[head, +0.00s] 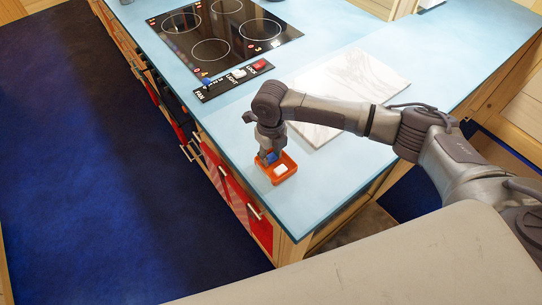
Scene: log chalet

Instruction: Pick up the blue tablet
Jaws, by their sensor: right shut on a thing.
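The blue tablet (271,157) is a small blue piece at an orange tray (291,177) near the front corner of the light blue counter. My right gripper (268,155) points down at the tray's far left part and is shut on the blue tablet. The fingers hide part of the tablet, and I cannot tell whether it still touches the tray floor. A white piece (281,169) lies in the tray beside it. My left gripper is not in the head view.
A white marble board (345,85) lies behind my right arm. A black cooktop (220,35) and a black panel with blue, white and red pieces (233,80) are further back. The counter (330,200) is bare around the tray. Its edge runs close by on the left.

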